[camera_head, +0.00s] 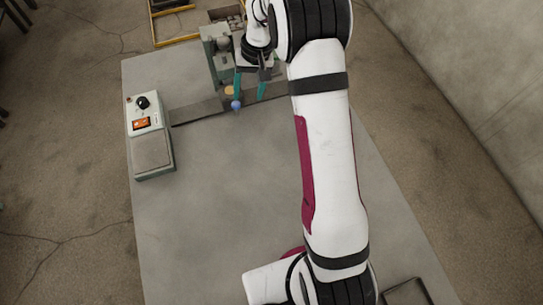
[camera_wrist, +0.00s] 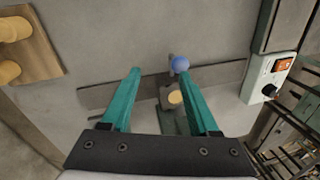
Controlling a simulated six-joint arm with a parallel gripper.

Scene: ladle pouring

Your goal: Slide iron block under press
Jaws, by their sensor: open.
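My gripper (camera_head: 249,97) is open, with two teal fingers pointing down beside the press (camera_head: 216,50) at the back of the table. In the wrist view the gripper (camera_wrist: 160,72) has a wide gap between its fingers. A blue ball (camera_head: 236,105) is close to the left fingertip; in the wrist view the ball (camera_wrist: 180,64) overlaps the right fingertip. A yellow round piece (camera_head: 230,90) lies just behind the ball; it also shows in the wrist view (camera_wrist: 175,97), between the fingers. I cannot clearly make out the iron block.
A dark flat strip (camera_head: 200,111) crosses the table. A wooden board (camera_wrist: 40,57) with yellow cylinders shows in the wrist view. The table's (camera_head: 225,210) middle is clear.

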